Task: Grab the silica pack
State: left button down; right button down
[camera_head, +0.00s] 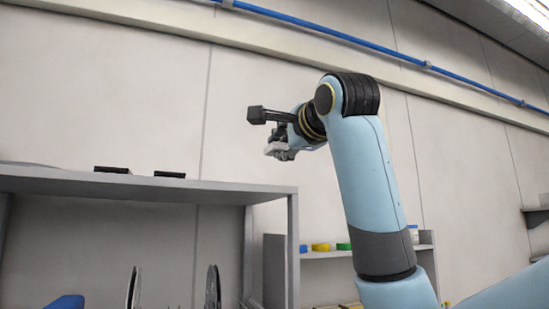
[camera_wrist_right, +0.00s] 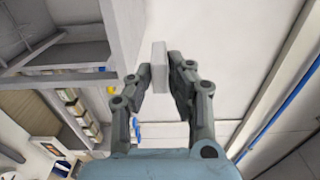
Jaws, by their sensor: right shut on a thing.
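The silica pack (camera_wrist_right: 159,66) is a small pale grey-white block in the right wrist view. My right gripper (camera_wrist_right: 161,74) is shut on it, with one finger on each side. In the head view the pack (camera_head: 275,149) shows as a small pale piece at the end of my raised right arm. My right gripper (camera_head: 284,148) is there in the air, above and beyond the right part of the grey shelf top, touching nothing else that I can see. My left gripper is not in view.
A grey shelf unit (camera_head: 230,187) stands at left, with two flat black things (camera_head: 112,170) on its top. Below are dark reels (camera_head: 212,287). A lower shelf (camera_head: 326,254) holds a yellow (camera_head: 320,247) and a green item (camera_head: 343,246). The air around the gripper is clear.

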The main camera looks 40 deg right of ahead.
jog(key=s+a+r, duration=0.1)
jog(key=s+r, duration=0.1)
jog(key=s, duration=0.4)
jog(key=shift+a, duration=0.25)
